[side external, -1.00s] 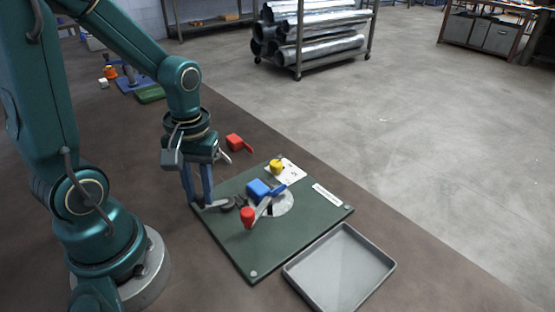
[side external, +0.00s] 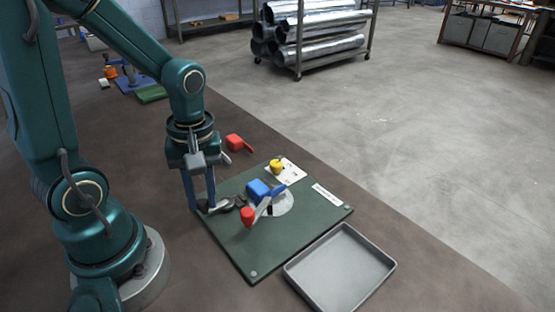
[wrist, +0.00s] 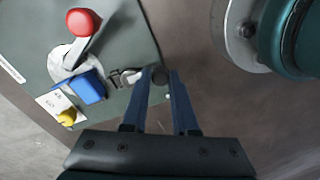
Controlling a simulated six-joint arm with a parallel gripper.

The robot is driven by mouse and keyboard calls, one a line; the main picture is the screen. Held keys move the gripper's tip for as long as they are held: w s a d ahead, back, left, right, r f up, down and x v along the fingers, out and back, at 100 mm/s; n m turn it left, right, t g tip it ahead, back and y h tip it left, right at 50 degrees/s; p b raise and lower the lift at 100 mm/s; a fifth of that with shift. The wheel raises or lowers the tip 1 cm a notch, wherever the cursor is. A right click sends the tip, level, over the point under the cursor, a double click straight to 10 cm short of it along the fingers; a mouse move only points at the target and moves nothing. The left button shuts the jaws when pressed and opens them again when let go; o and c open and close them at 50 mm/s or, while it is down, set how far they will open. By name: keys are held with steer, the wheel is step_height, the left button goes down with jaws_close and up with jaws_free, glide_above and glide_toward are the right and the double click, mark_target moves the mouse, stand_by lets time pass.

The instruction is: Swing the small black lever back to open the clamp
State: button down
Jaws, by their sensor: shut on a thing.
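The dark green board (side external: 245,245) carries the clamp. Its small black lever (side external: 222,206) is at the board's left edge, partly hidden by my fingers. In the wrist view the lever (wrist: 124,78) runs to a dark rounded end between my fingertips. My gripper (side external: 202,208) points down there, and its two blue fingers are shut on the lever's end; it also shows in the wrist view (wrist: 161,76). A blue block (side external: 259,190) and a pale arm with a red knob (side external: 247,217) sit over a light disc (side external: 284,205) right of the lever.
A yellow knob (side external: 277,167) sits on a white card at the board's back. A red-handled tool (side external: 235,142) lies behind the board. An empty grey tray (side external: 340,270) stands at its front right. Bare table surrounds the board's left side.

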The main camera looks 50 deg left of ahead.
mark_target(206, 202)
steer(key=c, duration=0.7)
jaws_free()
steer(key=shift+w+d+r, duration=0.1)
steer(key=shift+r, duration=2.45)
steer(key=shift+w+d+r, duration=0.1)
steer(key=shift+r, duration=0.05)
steer(key=d+r+m+t, duration=0.1)
steer(key=r+m+t, duration=0.1)
steer(key=m, duration=0.2)
steer(key=d+r+m+t, duration=0.1)
steer(key=d+m+t, duration=0.1)
steer(key=m, duration=0.2)
steer(key=s+d+r+m+t, duration=0.1)
steer(key=d+r+m+t, duration=0.1)
steer(key=m, duration=0.2)
steer(key=shift+r+m, duration=0.3)
steer(key=shift+m, duration=0.1)
